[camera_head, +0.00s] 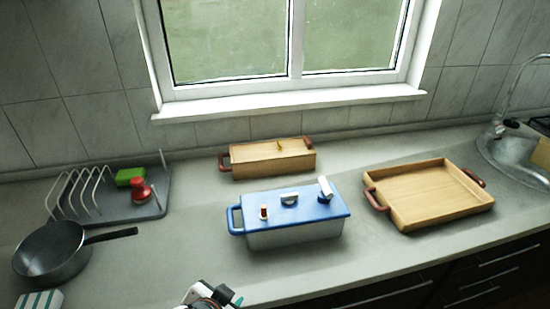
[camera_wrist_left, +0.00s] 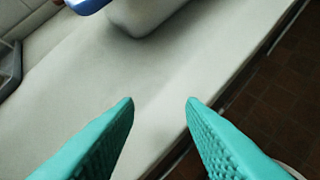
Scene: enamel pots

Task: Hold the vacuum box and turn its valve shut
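The vacuum box is the box with a blue lid and pale grey body (camera_head: 292,236), near the middle of the counter. Its lid carries a small red-brown knob (camera_head: 264,212), a low whitish knob (camera_head: 289,198) and an upright white lever (camera_head: 325,189); I cannot tell which is the valve. A blue handle (camera_head: 235,219) sticks out on its left end. Part of the box shows at the top of the left wrist view (camera_wrist_left: 146,17). My left gripper (camera_wrist_left: 160,102) has its teal fingers apart with nothing between them, short of the box. My right gripper is not in view.
A closed wooden box (camera_head: 270,161) stands behind, and an open wooden tray (camera_head: 430,196) to the right. On the left are a dish rack (camera_head: 150,208) with green and red items and a dark pan (camera_head: 50,255). The counter (camera_head: 180,240) left of the box is clear.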

